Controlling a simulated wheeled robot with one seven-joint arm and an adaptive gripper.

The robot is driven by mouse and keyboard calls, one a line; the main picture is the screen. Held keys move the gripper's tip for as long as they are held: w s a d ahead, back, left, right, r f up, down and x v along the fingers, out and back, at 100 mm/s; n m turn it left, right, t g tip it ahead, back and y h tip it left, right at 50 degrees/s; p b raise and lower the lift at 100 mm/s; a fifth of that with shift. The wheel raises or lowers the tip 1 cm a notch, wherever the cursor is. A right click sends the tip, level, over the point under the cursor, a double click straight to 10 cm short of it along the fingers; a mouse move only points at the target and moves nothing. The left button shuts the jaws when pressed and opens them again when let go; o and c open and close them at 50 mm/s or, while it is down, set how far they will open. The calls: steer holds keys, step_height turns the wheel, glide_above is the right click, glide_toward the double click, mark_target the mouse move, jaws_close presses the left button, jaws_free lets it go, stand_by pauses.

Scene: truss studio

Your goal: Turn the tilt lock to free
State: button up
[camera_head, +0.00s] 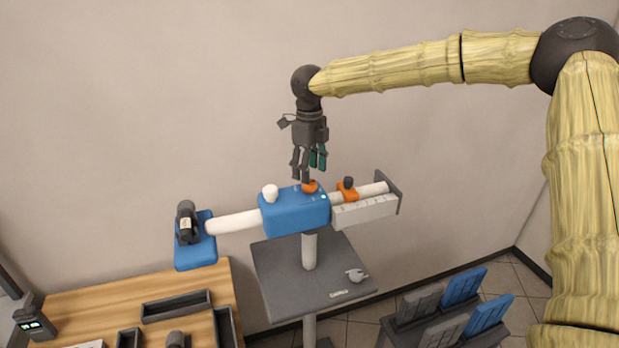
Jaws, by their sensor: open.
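A blue housing (296,212) sits on a grey post and carries a white tube to the left and a pale bar to the right. On its top are a white round knob (270,192) and an orange knob (310,186). A second orange piece (347,191) with a black knob sits on the right-hand tube. I cannot tell from the picture which of these is the tilt lock, and no free or locked marking is readable. My gripper (308,168) points down, open, with its fingertips just above or at the orange knob on the housing; contact cannot be told.
A black cylindrical device (186,222) stands on a blue plate at the tube's left end. A grey table (285,275) below holds small items. A wooden bench (70,298) with black trays is at lower left. Blue and grey panels (462,288) stand in a rack at lower right.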

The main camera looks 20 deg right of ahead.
step_height(320, 180, up, 8)
stand_by(0.4)
